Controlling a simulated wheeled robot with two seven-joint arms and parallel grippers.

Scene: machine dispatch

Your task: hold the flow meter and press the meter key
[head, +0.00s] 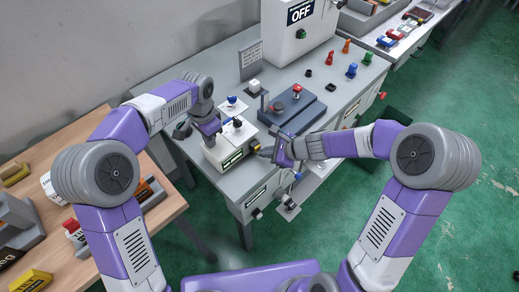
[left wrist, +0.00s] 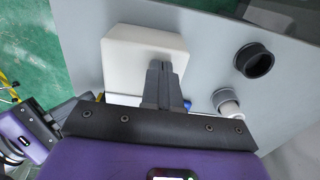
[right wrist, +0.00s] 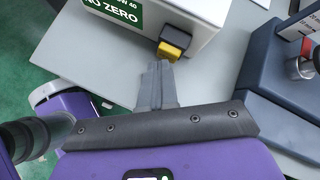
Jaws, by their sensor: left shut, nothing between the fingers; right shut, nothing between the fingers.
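The flow meter is a white box (head: 224,152) with a green display on its front, standing on the grey bench. In the right wrist view its green display (right wrist: 112,10) reads "NO ZERO" on its lower line. A yellow and black key (right wrist: 174,44) sticks out of its side. My left gripper (head: 213,140) is shut and empty, with its fingertips over the white box (left wrist: 125,60); I cannot tell whether they touch it. My right gripper (head: 270,152) is shut and empty beside the key, its tips (right wrist: 158,68) just short of it.
A dark blue-grey unit (head: 297,122) with a red knob stands right of the meter. A white cabinet marked OFF (head: 300,38) is behind. Several coloured pegs stand at the bench's back right. A wooden table (head: 75,150) with parts is at the left.

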